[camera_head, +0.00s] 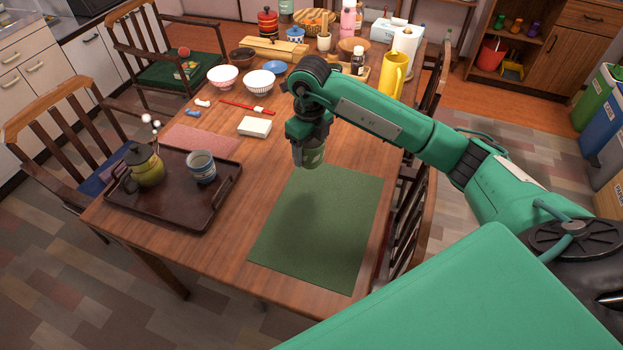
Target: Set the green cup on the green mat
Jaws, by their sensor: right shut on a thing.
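The green mat (325,235) lies flat near the front right of the wooden table, with nothing standing on it. My right gripper (308,143) points down above the mat's far left edge. It is shut on the green cup (311,157), which hangs upright below it. A soft shadow falls on the mat under the cup. The gripper and arm hide part of the cup's upper side. My left gripper is not in view.
A dark tray (210,215) at the left holds a green teapot (144,165) and a blue-grey cup (201,166). A white box (254,127), bowls (223,77) and a yellow pitcher (393,76) stand farther back. Chairs flank the table.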

